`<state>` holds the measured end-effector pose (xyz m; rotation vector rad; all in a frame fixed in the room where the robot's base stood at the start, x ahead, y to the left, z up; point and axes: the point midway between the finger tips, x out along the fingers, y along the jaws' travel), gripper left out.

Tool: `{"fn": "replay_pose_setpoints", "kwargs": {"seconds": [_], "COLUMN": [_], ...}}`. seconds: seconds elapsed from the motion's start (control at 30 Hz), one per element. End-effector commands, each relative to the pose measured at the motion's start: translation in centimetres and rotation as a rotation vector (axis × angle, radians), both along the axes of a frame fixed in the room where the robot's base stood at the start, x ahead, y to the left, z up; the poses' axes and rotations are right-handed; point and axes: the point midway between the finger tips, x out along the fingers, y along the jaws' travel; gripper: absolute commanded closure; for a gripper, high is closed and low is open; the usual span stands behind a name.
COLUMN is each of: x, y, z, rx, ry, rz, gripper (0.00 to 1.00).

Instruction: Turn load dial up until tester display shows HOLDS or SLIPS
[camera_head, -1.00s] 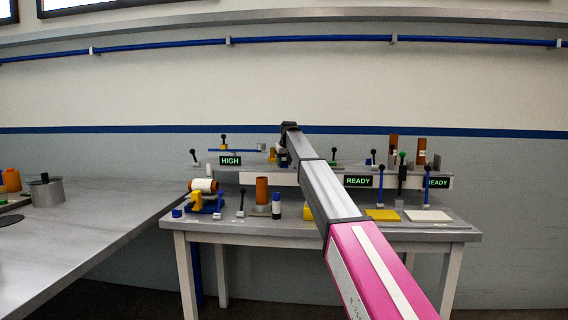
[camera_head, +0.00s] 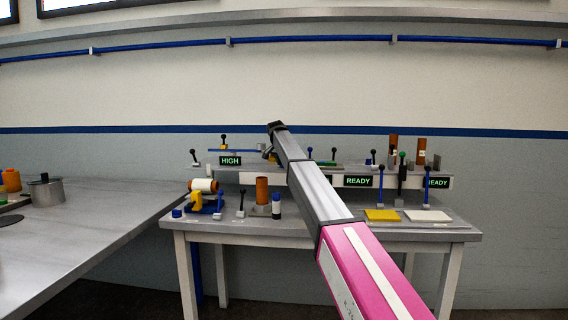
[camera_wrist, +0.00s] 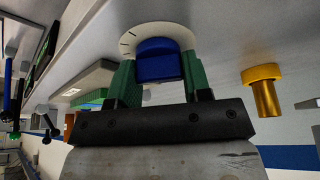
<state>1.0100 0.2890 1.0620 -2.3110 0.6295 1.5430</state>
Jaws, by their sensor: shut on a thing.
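A blue load dial (camera_wrist: 158,62) stands in front of a white scale disc (camera_wrist: 178,30) with dark tick marks in the wrist view. My gripper (camera_wrist: 160,80) has its green fingers on both sides of the blue dial and is shut on it. In the head view my arm hides the dial, and the gripper is mostly hidden. One display (camera_head: 230,160) reads HIGH. A second display (camera_head: 358,181) reads READY, and a third display (camera_head: 437,183) at the right also reads READY. I cannot tell which belongs to this dial.
A yellow peg (camera_wrist: 263,88) sticks out right of the gripper in the wrist view. The bench (camera_head: 245,229) carries a white roll (camera_head: 205,186), a brown cylinder (camera_head: 262,190), a yellow plate (camera_head: 382,215) and several levers. A grey table (camera_head: 90,228) extends at left.

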Motion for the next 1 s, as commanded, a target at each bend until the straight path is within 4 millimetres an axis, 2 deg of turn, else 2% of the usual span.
{"fn": "replay_pose_setpoints", "kwargs": {"seconds": [0.6,1.0], "x": [0.14,0.07], "y": [0.15,0.11], "z": [0.04,0.02], "rx": [0.0,0.001], "ry": [0.001,0.0], "rz": [-0.571,-0.804], "gripper": [0.79,0.79]}}
